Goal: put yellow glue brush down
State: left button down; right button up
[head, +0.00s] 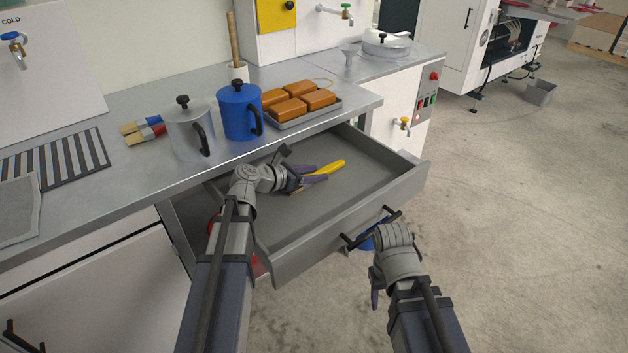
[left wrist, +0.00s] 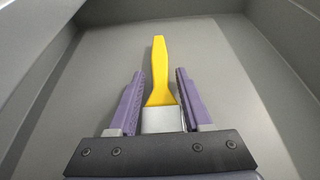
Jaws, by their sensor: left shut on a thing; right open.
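The yellow glue brush (head: 330,168) has a yellow handle and, in the left wrist view (left wrist: 160,72), a metal ferrule; its bristles are hidden by the gripper body. My left gripper (head: 300,180) is shut on the brush near its ferrule, with a purple finger on each side. The brush is inside the outline of the open grey drawer (head: 345,215), low over its floor; I cannot tell whether it touches. My right gripper (head: 377,285) is open and empty in front of the drawer, near its handle, its fingers mostly hidden.
On the counter stand a grey pot (head: 188,130), a blue pot (head: 238,112) and a tray of orange-brown blocks (head: 300,105). Other brushes (head: 143,130) lie to the left, near a striped rack (head: 60,158). The visible drawer floor around the brush is clear.

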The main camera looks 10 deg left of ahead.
pick_arm(q)
jog(key=shift+f, duration=0.15)
jog(key=shift+c, duration=1.7)
grip_release()
jog(key=shift+s+a+r+p, duration=0.15)
jog(key=shift+s+r+p, duration=0.05)
jog(key=shift+r+p, duration=0.15)
jog(key=p+v, duration=0.3)
jog(key=v, duration=0.7)
jog(key=shift+s+a+r+p, duration=0.1)
jog(key=shift+s+p, duration=0.05)
jog(key=shift+p, duration=0.25)
jog(key=shift+s+a+r, duration=0.15)
jog(key=shift+s+a, duration=0.2)
jog(key=shift+s, duration=0.1)
